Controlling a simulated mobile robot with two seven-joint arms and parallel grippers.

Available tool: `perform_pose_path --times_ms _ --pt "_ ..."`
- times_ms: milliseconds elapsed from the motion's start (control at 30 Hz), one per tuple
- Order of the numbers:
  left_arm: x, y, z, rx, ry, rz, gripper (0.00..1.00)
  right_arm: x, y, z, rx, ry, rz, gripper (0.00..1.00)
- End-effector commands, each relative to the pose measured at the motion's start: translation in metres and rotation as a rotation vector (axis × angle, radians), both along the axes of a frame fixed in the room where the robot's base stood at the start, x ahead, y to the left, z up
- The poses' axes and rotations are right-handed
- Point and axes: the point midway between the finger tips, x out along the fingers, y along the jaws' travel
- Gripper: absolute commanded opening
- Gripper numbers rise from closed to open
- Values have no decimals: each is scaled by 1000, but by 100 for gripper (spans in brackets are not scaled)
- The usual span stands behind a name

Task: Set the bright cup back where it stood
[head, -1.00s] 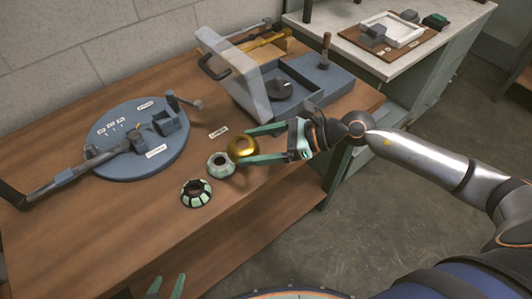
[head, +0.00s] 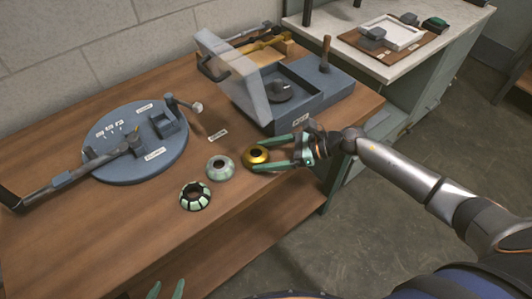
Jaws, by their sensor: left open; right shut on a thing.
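The bright gold cup (head: 256,156), a low ring-like piece with a dark central opening, is between the fingertips of my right gripper (head: 270,155), which is shut on it. It is at the table's front right part; whether its base touches the wood I cannot tell. A pale grey-green cup (head: 220,168) stands just left of it, apart from it. A dark cup with pale green patches (head: 195,196) stands further left and nearer the front. My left gripper (head: 166,290) is open and empty at the bottom edge, only its fingertips showing.
A blue-grey box with a raised clear lid (head: 265,118) stands behind the gold cup. A small label (head: 218,135) lies between. The front left wood is clear.

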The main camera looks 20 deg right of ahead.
Motion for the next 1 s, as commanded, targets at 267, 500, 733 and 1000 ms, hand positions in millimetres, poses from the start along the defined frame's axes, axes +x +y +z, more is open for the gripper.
perform_pose_path --times_ms 267,500,733,1000 --pt "0 0 -4 1 0 -1 61 0 0 -3 -1 0 0 90" --pt "0 0 -3 1 0 -1 61 0 0 -3 -1 0 0 100" --pt "0 0 0 1 -1 -1 61 -1 -4 1 -3 1 -2 100" --pt "0 0 -14 1 -1 -1 61 -23 -49 17 -7 1 -1 100"
